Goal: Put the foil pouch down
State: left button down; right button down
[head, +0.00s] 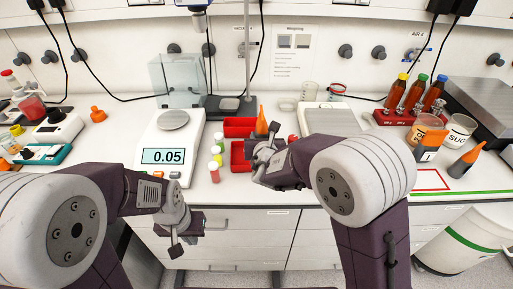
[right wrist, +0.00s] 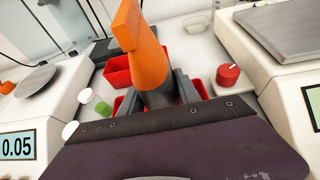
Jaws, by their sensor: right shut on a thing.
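My right gripper (head: 268,152) is over the front of the bench by the red bins. It is shut on an orange tapered object (right wrist: 145,50), which also shows in the head view (head: 262,120). The object stands nearly upright between the dark fingers, its top bent to one side; its lower end is hidden by the fingers. I cannot make out a shiny foil surface, so I cannot tell whether this is the foil pouch. My left gripper (head: 181,237) hangs in front of the bench edge, its fingers apart and empty.
Red bins (head: 240,127) lie behind and below the right gripper. A scale reading 0.05 (head: 168,157) and small capped vials (head: 215,165) are to the left. A rack of brown bottles (head: 405,119), a SUGAR tub (head: 458,131) and a red-outlined area (head: 430,181) are at right.

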jog(key=shift+s+a+f, duration=0.25)
jog(key=shift+a+f, duration=0.05)
jog(key=shift+a, duration=0.35)
jog(key=shift+s+a+f, duration=0.15)
jog(key=shift+s, duration=0.1)
notch_tip(320, 180, down, 4)
jog(key=shift+w+f+b, duration=0.1)
jog(key=shift+w+b, duration=0.05)
jog(key=shift+b, duration=0.15)
jog(key=c, duration=0.9)
grip_release()
jog(key=shift+o, duration=0.2)
